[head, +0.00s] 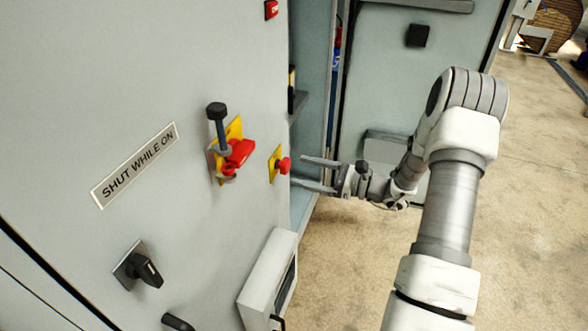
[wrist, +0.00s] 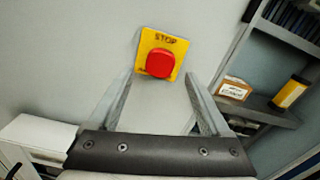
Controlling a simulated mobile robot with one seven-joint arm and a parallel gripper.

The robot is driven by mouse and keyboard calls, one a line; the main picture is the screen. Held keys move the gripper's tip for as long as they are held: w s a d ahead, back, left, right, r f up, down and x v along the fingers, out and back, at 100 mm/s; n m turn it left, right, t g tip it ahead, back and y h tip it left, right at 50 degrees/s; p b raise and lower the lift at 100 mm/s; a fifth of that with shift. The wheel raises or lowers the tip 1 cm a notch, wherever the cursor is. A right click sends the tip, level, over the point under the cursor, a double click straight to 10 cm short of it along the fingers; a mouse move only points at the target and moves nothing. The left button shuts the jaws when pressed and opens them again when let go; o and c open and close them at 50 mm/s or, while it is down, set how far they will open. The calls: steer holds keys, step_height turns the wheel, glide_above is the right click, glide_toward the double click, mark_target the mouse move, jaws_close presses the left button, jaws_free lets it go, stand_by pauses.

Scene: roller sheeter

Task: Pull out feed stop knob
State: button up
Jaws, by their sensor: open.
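The feed stop knob (head: 284,165) is a red round button on a yellow plate on the grey cabinet face, near its right edge. In the wrist view the red knob (wrist: 160,63) shows on its yellow plate (wrist: 150,42) marked STOP. My gripper (head: 303,172) is open and empty, just right of the knob in the head view. In the wrist view its two fingers (wrist: 160,85) reach toward the plate, one on each side below the knob. The knob's sides appear clear of the fingers; I cannot tell the exact gap.
A red lever switch (head: 240,152) with a black-knobbed handle (head: 217,118) sits left of the knob. A black rotary switch (head: 145,270) is lower left. A grey box (head: 268,280) juts out below. Shelves (wrist: 290,35) stand right in the wrist view. Open floor (head: 345,265) lies below my arm.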

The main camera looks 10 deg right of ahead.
mark_target(288, 168)
steer(key=shift+x, duration=1.75)
jaws_close()
